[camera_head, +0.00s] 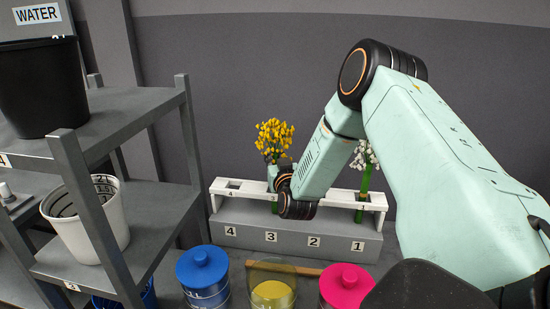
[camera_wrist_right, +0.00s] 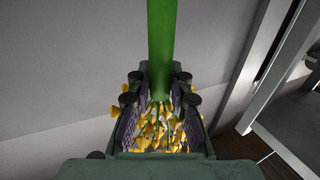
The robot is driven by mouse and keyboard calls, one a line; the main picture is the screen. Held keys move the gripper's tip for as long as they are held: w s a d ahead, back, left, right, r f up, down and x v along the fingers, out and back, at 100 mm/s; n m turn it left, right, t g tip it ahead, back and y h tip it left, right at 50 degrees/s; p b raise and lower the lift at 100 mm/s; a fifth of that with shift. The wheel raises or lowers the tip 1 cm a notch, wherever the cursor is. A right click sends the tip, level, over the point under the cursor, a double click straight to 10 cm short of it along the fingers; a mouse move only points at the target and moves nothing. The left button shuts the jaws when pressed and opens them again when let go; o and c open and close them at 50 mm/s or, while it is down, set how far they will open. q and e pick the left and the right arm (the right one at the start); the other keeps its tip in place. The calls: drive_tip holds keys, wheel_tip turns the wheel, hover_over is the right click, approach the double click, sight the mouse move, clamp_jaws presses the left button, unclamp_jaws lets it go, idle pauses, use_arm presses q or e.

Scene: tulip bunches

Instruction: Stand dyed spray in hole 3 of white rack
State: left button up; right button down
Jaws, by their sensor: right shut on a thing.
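The dyed spray (camera_head: 274,137) has yellow flower heads and a green stem. It stands upright at hole 3 of the white rack (camera_head: 216,206). My right gripper (camera_head: 280,180) is shut on its stem just above the rack's top. A short piece of green stem shows below the top there; the gripper hides the hole itself. In the right wrist view the green stem (camera_wrist_right: 161,45) runs between the fingers, with yellow heads (camera_wrist_right: 160,130) beyond them. Hole 4 (camera_head: 234,185) is empty. Hole 2 is hidden by my arm. My left gripper is not in view.
A white-flowered spray (camera_head: 366,155) stands in hole 1. In front are a blue-lidded jar (camera_head: 203,280), a clear container with yellow liquid (camera_head: 273,292) and a pink-lidded jar (camera_head: 346,285). A grey shelf (camera_head: 150,212) at left holds a black bucket (camera_head: 42,95) and a white bucket (camera_head: 88,225).

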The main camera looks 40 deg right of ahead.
drive_tip(key=shift+f, duration=0.3)
idle(0.4)
drive_tip(key=c, duration=1.1)
unclamp_jaws()
drive_tip(key=shift+c, duration=0.2)
drive_tip(key=p+v, duration=0.3)
drive_tip(key=v, duration=0.6)
idle(0.4)
idle(1.0)
